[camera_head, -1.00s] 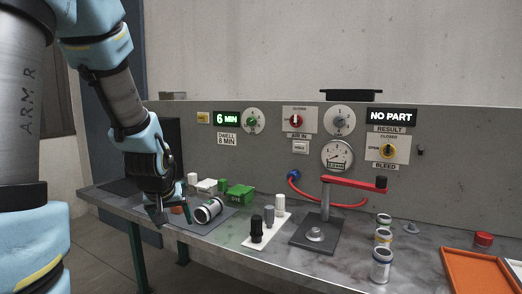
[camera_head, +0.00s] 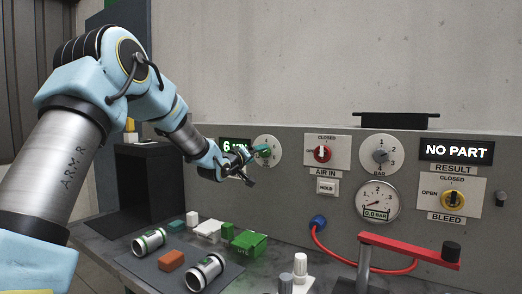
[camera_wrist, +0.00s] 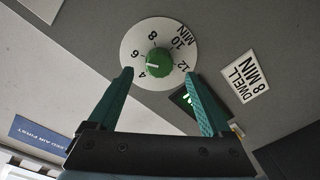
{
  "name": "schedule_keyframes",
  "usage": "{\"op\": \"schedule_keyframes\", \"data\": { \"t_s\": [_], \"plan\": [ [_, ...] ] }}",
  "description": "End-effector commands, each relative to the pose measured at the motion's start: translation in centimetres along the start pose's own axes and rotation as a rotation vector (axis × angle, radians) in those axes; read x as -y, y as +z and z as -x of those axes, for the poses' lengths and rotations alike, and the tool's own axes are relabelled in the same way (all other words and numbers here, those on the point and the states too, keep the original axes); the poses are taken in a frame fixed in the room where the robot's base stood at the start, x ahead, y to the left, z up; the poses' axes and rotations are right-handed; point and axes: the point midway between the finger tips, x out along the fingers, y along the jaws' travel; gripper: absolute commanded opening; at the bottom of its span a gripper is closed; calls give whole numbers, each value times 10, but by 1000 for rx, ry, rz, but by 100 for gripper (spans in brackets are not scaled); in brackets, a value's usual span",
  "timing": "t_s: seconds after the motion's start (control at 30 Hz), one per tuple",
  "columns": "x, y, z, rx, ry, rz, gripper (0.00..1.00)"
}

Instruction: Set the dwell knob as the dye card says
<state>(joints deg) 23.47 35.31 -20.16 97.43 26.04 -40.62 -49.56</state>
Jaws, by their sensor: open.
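The dwell knob (camera_wrist: 160,60) is green, on a white dial marked 4 to 12 MIN. In the wrist view its white mark points left, near the 6. In the head view the dial (camera_head: 274,143) is partly covered by my gripper. The card (camera_wrist: 246,77) beside it reads DWELL 8 MIN. My gripper (camera_wrist: 158,75) is open and empty, its teal fingertips on either side of the knob; contact cannot be told. In the head view my gripper (camera_head: 257,165) is at the dial. The green display (camera_head: 233,145) shows a 6, the rest hidden.
Below are cans (camera_head: 206,272), an orange block (camera_head: 171,260) and a green box (camera_head: 249,242). A red lever arm (camera_head: 410,249) stands at right.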

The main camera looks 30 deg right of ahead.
Motion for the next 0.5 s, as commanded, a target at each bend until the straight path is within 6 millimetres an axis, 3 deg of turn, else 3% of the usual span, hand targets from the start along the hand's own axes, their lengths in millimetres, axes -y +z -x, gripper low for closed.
{"op": "schedule_keyframes", "data": {
  "t_s": [0.2,0.5],
  "plan": [
    [-2,-1,-31,1,0,1,83],
    [0,0,-41,0,-1,0,83]
  ]
}}
